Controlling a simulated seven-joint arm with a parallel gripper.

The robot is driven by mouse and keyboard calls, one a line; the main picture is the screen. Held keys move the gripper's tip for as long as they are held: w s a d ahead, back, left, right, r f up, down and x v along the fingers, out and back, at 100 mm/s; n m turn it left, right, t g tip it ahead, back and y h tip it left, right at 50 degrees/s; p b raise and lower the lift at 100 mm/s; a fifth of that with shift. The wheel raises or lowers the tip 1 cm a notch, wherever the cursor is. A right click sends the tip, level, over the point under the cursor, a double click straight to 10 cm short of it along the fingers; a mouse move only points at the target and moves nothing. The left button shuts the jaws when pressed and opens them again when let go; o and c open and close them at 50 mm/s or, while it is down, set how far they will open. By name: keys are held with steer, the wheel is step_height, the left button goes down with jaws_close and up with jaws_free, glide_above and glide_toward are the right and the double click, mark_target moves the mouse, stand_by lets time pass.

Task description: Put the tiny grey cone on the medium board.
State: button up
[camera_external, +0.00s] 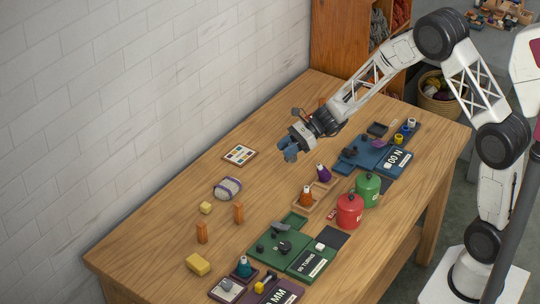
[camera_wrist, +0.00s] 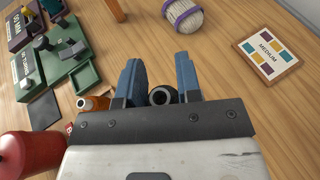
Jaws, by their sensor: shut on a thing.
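My gripper (camera_external: 289,150) is above the middle of the table, seen from outside; its blue fingers (camera_wrist: 157,78) also show in the wrist view. They are shut on the tiny grey cone (camera_wrist: 162,95), whose dark round end with a hole shows between them. The cone cannot be made out in the outside view. The medium board (camera_external: 240,155) lies flat on the table, left of my gripper. In the wrist view the medium board (camera_wrist: 268,52) is at the upper right, white with coloured squares and the word MEDIUM, apart from the fingers. No object is seen on it.
A striped skein (camera_external: 228,188) lies near the medium board. Orange (camera_external: 306,196) and purple (camera_external: 323,172) cones stand in wooden trays, beside red (camera_external: 349,211) and green (camera_external: 367,187) canisters. Green (camera_external: 280,249) and blue (camera_external: 362,153) devices stand farther along.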

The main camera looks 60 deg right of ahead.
steer(key=w+f+n+g, duration=0.1)
steer(key=w+f, duration=0.1)
steer(key=w, duration=0.4)
steer(key=shift+d+f+y, duration=0.15)
steer(key=shift+d+y, duration=0.15)
steer(key=shift+w, duration=0.1)
glide_above(239, 156)
steer(key=shift+w+d+f, duration=0.1)
steer(key=shift+f, duration=0.65)
stand_by(0.3)
steer(key=shift+f, duration=1.75)
steer(key=shift+f, duration=0.1)
